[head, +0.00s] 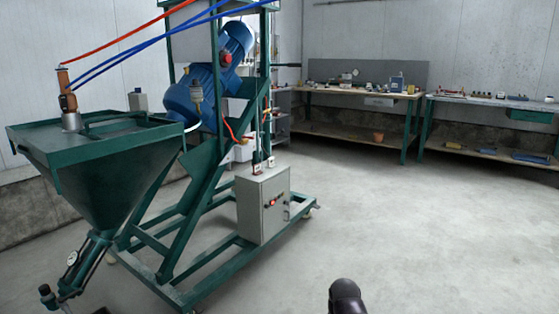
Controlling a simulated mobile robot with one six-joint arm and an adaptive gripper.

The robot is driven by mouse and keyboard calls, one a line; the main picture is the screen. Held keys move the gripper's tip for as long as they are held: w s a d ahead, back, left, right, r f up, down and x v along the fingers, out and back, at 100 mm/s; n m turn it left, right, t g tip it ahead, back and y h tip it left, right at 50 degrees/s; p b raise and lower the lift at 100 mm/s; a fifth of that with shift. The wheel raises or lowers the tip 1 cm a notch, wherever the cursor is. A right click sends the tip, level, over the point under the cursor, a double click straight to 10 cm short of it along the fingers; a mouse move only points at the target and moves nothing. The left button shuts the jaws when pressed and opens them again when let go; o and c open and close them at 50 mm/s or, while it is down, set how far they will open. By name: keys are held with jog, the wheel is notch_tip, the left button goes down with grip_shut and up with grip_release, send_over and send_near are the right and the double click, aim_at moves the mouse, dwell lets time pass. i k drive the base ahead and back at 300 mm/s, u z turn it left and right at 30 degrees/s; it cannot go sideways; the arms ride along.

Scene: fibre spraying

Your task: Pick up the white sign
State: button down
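I cannot make out a white sign in the head view. Small items on the far workbenches are too small to tell apart. My gripper does not show. Only a dark rounded part, which seems to be of my own arm, shows at the bottom edge, right of centre.
A green machine with a hopper (110,185) and a grey control box (263,205) on a wheeled frame fills the left side. A workbench (345,91) with small items stands at the back, and a second workbench (475,98) at the right. The concrete floor (420,230) between is clear.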

aim_at(271, 160)
jog(key=z, duration=0.15)
jog(key=i, duration=1.25)
jog(key=u, duration=0.45)
